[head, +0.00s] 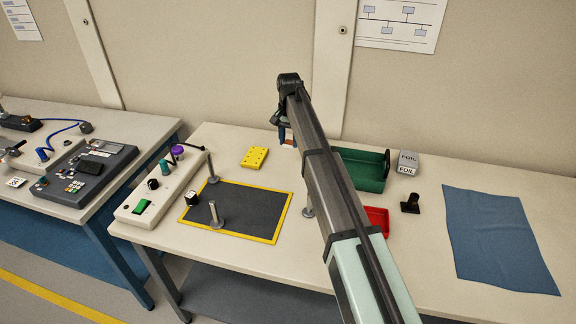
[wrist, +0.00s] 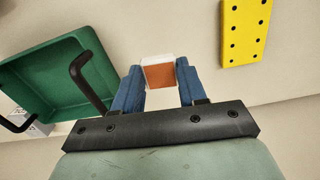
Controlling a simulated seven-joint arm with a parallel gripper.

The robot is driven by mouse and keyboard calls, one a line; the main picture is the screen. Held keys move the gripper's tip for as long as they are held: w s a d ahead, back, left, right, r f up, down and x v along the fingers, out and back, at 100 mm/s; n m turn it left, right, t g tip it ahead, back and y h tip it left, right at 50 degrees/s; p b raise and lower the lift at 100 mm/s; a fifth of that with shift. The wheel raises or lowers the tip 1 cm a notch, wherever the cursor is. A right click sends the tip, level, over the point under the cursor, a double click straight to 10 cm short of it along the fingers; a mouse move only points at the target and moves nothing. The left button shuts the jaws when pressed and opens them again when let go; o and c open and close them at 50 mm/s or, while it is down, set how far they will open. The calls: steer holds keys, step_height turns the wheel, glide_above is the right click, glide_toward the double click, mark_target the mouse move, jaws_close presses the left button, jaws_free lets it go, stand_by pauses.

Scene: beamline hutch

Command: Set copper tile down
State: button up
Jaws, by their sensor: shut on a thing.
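The copper tile (wrist: 159,77) is between the blue fingers of my gripper (wrist: 157,88) in the wrist view, its orange-brown face toward the camera. A white edge shows along its top and sides; I cannot tell if this belongs to the tile or to something behind it. My gripper (head: 286,134) is shut on the tile. In the head view it is over the back of the table, between the yellow perforated plate and the green tray. My arm hides much of it there, and the tile cannot be made out clearly. Its height above the table is unclear.
The green tray (wrist: 40,75) with a black handle and the yellow plate (head: 254,157) flank my gripper. A red tray (head: 376,218), black stamp-like object (head: 411,203), foil box (head: 407,163) and blue cloth (head: 500,238) lie right. A yellow-edged black mat (head: 244,211) with metal posts lies front left.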

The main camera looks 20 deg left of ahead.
mark_target(288, 165)
steer(key=shift+w+a+r, duration=0.1)
steer(key=shift+w+a, duration=0.3)
steer(key=shift+w, duration=0.4)
steer(key=shift+f+n, duration=0.4)
steer(key=shift+f, duration=4.6)
steer(key=shift+f, duration=0.15)
steer(key=o, duration=1)
step_height(288, 165, up, 12)
steer(key=shift+r, duration=0.15)
